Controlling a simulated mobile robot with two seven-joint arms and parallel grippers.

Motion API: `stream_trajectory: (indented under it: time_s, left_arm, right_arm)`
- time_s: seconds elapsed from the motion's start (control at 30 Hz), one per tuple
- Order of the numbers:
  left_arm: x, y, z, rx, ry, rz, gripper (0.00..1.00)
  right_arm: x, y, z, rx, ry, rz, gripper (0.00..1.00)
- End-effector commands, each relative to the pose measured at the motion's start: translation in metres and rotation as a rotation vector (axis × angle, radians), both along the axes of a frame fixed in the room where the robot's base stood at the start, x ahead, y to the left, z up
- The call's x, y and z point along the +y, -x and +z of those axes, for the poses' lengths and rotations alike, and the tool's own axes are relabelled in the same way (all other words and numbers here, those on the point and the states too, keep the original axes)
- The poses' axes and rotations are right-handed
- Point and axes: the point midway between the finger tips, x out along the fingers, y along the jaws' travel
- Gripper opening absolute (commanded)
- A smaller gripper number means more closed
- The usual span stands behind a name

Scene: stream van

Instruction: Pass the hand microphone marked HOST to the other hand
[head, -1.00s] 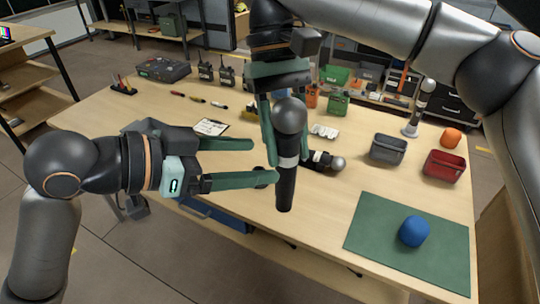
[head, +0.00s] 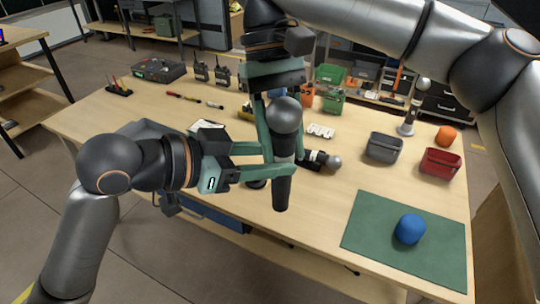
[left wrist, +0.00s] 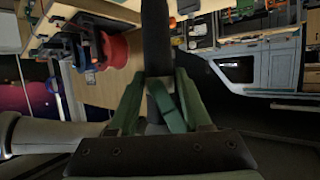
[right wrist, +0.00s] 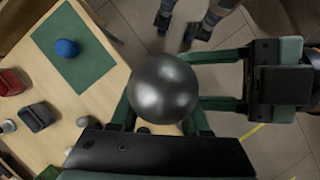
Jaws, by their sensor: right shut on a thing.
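A hand microphone (head: 282,192) with a dark ball head, a light band and a black handle hangs upright above the table. My right gripper (head: 279,148) is shut on it below the ball head, which fills the middle of the right wrist view (right wrist: 163,88). My left gripper (head: 277,162) comes in from the left, its open fingers on either side of the handle. In the left wrist view the dark handle (left wrist: 157,40) stands between the fingers; contact is unclear. No HOST marking is readable. Another microphone (head: 325,160) lies on the table behind.
A third microphone (head: 411,115) stands upright at the back right. A grey bin (head: 384,149), a red bin (head: 440,163) and an orange ball-like thing (head: 446,136) are at the right. A blue rounded thing (head: 410,229) sits on a green mat (head: 370,222).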

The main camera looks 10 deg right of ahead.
Motion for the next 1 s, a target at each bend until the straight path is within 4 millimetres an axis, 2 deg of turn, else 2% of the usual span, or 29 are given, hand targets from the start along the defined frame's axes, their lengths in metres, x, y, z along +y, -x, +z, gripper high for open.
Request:
stream_trajectory:
  time_s: [0.07,0.4,0.67,0.7,1.0]
  left_arm:
    - [0.0003,-0.0002,0.0001,0.0,0.0,0.001,0.38]
    - [0.0008,-0.0012,0.0003,-0.001,0.0,0.004,0.0]
    - [0.0011,-0.0018,0.0003,0.0,0.0,0.006,0.0]
    - [0.0011,-0.0019,0.0015,-0.003,0.002,0.007,0.0]
    - [0.0006,-0.001,0.0013,-0.002,0.002,0.004,0.0]
  right_arm:
    - [0.0001,0.0001,0.0006,0.0,0.0,0.001,0.0]
    - [-0.0001,0.0005,0.0005,0.002,0.001,0.001,0.0]
    - [-0.0002,0.0007,0.0005,0.003,0.001,0.002,0.0]
    - [-0.0003,0.0008,0.0006,0.003,0.001,0.002,0.48]
    - [0.0,0.0004,0.0003,0.001,0.001,0.001,0.81]
